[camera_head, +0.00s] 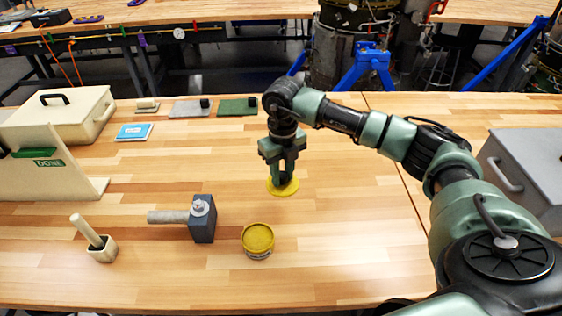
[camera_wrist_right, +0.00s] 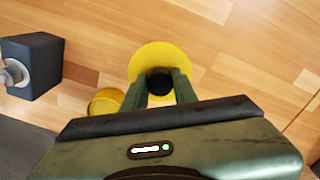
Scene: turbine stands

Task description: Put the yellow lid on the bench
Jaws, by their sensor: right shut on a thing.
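The yellow lid (camera_head: 283,187) is a flat round disc with a dark knob, below my right gripper (camera_head: 283,180) in the head view. The right gripper points down and is shut on the lid's dark knob. In the right wrist view the yellow lid (camera_wrist_right: 150,60) shows beyond the fingers (camera_wrist_right: 160,88), with the black knob between the fingertips. The lid is at or just above the wooden bench (camera_head: 340,235); I cannot tell whether it touches. An open round tin of yellow contents (camera_head: 258,238) stands nearer on the bench, apart from the lid. My left gripper is not in view.
A dark block with a grey cylinder (camera_head: 203,220) lies left of the tin. A small cup with a stick (camera_head: 100,248) stands further left. A beige box (camera_head: 65,115), a DONE holder (camera_head: 50,165) and a grey case (camera_head: 525,170) flank the bench. The middle right is clear.

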